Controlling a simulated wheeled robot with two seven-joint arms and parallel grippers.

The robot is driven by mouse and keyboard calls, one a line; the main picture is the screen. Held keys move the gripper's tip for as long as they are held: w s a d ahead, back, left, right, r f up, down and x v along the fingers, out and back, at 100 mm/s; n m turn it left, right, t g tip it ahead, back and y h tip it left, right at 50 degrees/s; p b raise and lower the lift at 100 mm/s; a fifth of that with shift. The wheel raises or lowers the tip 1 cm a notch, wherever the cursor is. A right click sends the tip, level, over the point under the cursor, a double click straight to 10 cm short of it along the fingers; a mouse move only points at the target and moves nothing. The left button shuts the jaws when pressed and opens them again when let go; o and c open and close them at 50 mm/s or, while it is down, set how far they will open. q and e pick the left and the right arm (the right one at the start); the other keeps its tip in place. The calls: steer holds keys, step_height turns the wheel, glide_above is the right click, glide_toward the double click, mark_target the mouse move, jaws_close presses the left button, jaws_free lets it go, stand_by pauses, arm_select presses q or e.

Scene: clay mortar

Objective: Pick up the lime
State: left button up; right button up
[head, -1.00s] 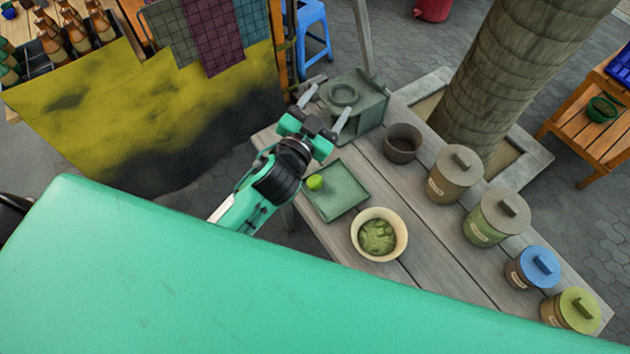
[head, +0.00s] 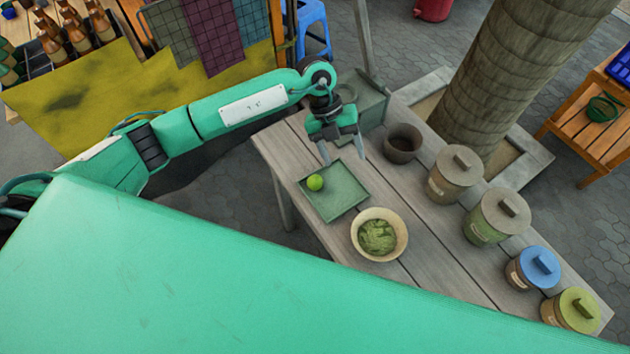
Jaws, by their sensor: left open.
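The lime (head: 315,182) is a small bright green ball. It lies on the square green tray (head: 345,204), near the tray's left side, on the wooden table. My left gripper (head: 343,159) is open and empty. Its two fingers point down over the far edge of the tray, up and to the right of the lime in the picture and apart from it. My right gripper is not in view.
A cream bowl of green paste (head: 366,245) stands just right of the tray. A dark pot (head: 403,143) and several lidded canisters (head: 456,174) line the table's far side. A green stove-like box (head: 371,104) stands behind my gripper.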

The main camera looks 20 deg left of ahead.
mark_target(315, 177)
arm_select(q)
steer(key=w+a+n+y, duration=0.15)
steer(key=a+y, duration=0.25)
steer(key=a, duration=0.4)
steer(key=shift+m, duration=0.25)
steer(key=x, duration=0.2)
steer(key=p+x, duration=0.1)
steer(key=x, duration=0.2)
steer(key=p+x, duration=0.1)
steer(key=x, duration=0.2)
steer(key=shift+w+d+f, duration=0.1)
steer(key=shift+w+f, duration=0.1)
steer(key=shift+w, duration=0.15)
steer(key=p+x, duration=0.1)
steer(key=x, duration=0.2)
steer(key=p+x, duration=0.1)
steer(key=shift+s+d+f+p, duration=0.25)
steer(key=shift+d+p, duration=0.05)
steer(key=shift+p, duration=0.05)
steer(key=shift+f, duration=0.35)
steer(key=shift+c, duration=0.5)
steer(key=c, duration=1)
